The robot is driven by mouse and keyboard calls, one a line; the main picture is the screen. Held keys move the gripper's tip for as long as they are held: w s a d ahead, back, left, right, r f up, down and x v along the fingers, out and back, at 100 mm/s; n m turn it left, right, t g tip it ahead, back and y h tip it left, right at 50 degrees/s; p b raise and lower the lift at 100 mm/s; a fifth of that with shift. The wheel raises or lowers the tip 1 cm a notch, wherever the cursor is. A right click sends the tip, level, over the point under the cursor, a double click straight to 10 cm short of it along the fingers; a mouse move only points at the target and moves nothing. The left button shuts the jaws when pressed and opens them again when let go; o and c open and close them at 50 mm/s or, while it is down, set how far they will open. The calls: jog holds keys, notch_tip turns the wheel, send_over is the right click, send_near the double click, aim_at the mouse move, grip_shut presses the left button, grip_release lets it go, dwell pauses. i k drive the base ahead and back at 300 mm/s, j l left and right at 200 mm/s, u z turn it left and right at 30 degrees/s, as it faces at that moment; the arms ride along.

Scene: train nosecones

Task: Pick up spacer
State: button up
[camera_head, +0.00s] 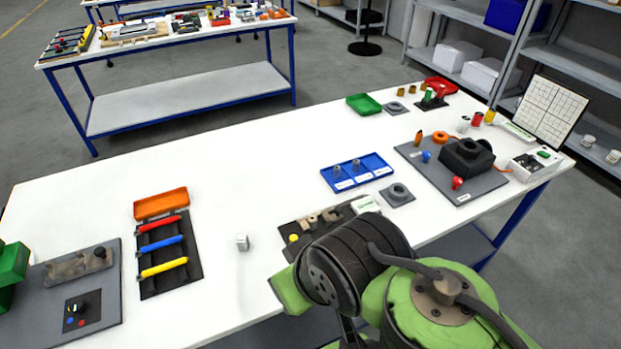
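I cannot tell for sure which thing is the spacer. A small light-grey block (242,242) stands alone on the white table, left of my arm. Two small grey metal parts (337,171) and (357,165) stand upright in a blue tray (374,178) near the middle of the table. A grey ring-shaped part (398,192) sits on a dark pad just right of that tray. My green and black arm fills the lower right and hides part of the table's front edge. My gripper does not show.
A dark board with red, blue and yellow-handled tools (162,246) lies at left, with an orange tray (161,204) behind it. A grey mat with a black housing (466,155) is at right. A dark fixture (312,225) lies close behind my arm. The table's middle left is clear.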

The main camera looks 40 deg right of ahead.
aim_at(312, 220)
jog(key=z, duration=1.1)
